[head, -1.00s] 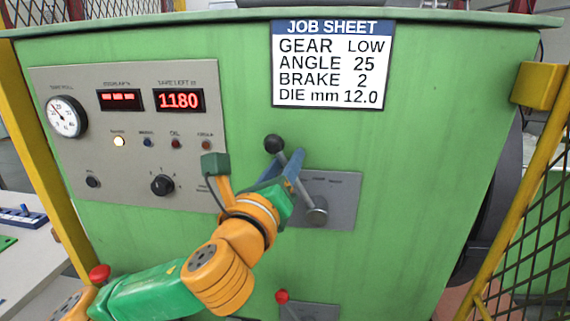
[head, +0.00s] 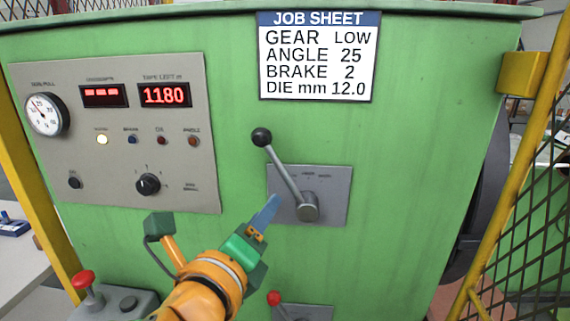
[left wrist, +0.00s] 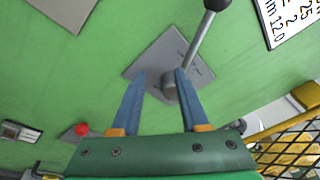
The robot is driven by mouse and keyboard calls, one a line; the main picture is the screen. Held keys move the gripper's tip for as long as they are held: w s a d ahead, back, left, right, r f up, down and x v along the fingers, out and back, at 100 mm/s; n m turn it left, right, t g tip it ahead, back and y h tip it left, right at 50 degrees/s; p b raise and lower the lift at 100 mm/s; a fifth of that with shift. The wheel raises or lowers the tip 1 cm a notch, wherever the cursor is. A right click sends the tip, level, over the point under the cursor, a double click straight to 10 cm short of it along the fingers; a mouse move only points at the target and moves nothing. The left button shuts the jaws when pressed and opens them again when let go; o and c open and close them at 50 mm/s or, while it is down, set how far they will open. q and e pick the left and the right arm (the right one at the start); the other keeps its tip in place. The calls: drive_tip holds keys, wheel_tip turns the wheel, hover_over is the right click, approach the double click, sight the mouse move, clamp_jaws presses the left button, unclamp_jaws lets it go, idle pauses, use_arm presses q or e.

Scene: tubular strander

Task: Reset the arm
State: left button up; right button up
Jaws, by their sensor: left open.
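My left arm comes in from the lower left of the head view. Its left gripper (head: 265,212) has blue fingers and stands in front of the green machine panel, just below and left of the gear lever (head: 285,170). The lever has a black ball knob and a grey hub on a grey plate (head: 335,188), and leans up to the left. In the left wrist view the gripper (left wrist: 158,80) is open, its two fingers apart with nothing held between them. The lever hub shows beyond the fingers and the lever (left wrist: 198,40) rises above them. My right gripper is not in view.
A control panel (head: 115,185) with a dial, displays and a selector knob (head: 148,184) is at left. Red-knobbed levers stand at the lower left (head: 83,280) and bottom middle (head: 274,298). A yellow mesh guard (head: 525,210) is at right. A job sheet (head: 318,57) hangs above the lever.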

use_arm(q)
drive_tip(key=s+a+f+n+g, duration=0.1)
drive_tip(key=s+f+n+g, duration=0.1)
drive_tip(key=f+n, duration=0.45)
drive_tip(key=s+a+f+n+g+y, duration=0.1)
drive_tip(key=a+f+n+g, duration=0.2)
drive_tip(key=f, duration=0.7)
drive_tip(key=s+f+n+g, duration=0.2)
drive_tip(key=f+n, duration=0.4)
drive_tip(key=f, duration=0.2)
drive_tip(key=s+a+f+n+g+y, duration=0.1)
drive_tip(key=s+a+f+n+g, duration=0.2)
drive_tip(key=s+f+n, duration=0.35)
drive_tip(key=s+a+f+n+g+y, duration=0.1)
drive_tip(key=s+a+f+n+g, duration=0.25)
drive_tip(key=s+f, duration=0.45)
wheel_tip(320, 180, down, 15)
drive_tip(key=s, duration=0.3)
drive_tip(key=s+a+f+g, duration=0.1)
drive_tip(key=s+f+g, duration=0.1)
drive_tip(key=s+f, duration=0.9)
drive_tip(key=shift+s+a+f, duration=0.15)
drive_tip(key=shift+s+a, duration=0.05)
drive_tip(key=shift+s, duration=0.55)
